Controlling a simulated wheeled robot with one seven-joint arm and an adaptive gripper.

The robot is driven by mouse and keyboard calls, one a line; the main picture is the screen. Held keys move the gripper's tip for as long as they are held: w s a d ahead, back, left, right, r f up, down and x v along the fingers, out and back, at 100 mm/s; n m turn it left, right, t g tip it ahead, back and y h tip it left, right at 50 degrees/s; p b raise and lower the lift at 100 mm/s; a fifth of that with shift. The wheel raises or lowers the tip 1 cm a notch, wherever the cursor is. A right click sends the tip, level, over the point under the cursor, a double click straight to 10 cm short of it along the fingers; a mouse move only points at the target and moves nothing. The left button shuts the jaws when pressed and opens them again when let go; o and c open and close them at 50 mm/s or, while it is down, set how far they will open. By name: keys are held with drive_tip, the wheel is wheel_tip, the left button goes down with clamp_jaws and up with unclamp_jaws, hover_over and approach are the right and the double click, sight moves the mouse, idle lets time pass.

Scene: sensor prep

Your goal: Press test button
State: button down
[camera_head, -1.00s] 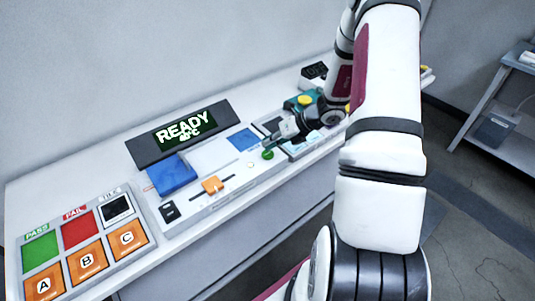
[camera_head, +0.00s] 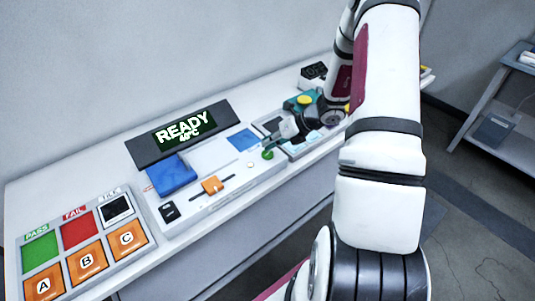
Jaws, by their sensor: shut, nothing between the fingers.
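The test station (camera_head: 215,160) is a pale grey panel on the long bench. A green round button (camera_head: 267,155) sits near its right end, and I take it to be the test button. My gripper (camera_head: 272,143) is shut and empty, with its fingertips just above and behind the green button in this view. I cannot tell whether the fingertips touch it. The dark display (camera_head: 184,130) reads READY with a smaller temperature line that seems to say 40°C. An orange slider knob (camera_head: 212,185) sits in a slot on the panel.
A blue block (camera_head: 171,174) and a flat blue square (camera_head: 243,139) are on the station. At the left is a sorting tray (camera_head: 150,229) with green, red and orange lettered squares. A teal and yellow device (camera_head: 303,100) stands behind my gripper. A grey shelf (camera_head: 505,100) stands far right.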

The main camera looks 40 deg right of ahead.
sight(269, 152)
drive_tip(key=shift+f, duration=0.1)
drive_tip(key=shift+f+b, duration=0.3)
drive_tip(key=shift+f, duration=0.05)
drive_tip(key=shift+f+b, duration=0.3)
drive_tip(key=shift+f, duration=0.15)
idle(0.7)
idle(0.3)
drive_tip(key=shift+r+p, duration=0.5)
drive_tip(key=shift+r, duration=0.4)
drive_tip(key=shift+r+p, duration=1.25)
drive_tip(key=shift+r, duration=1.25)
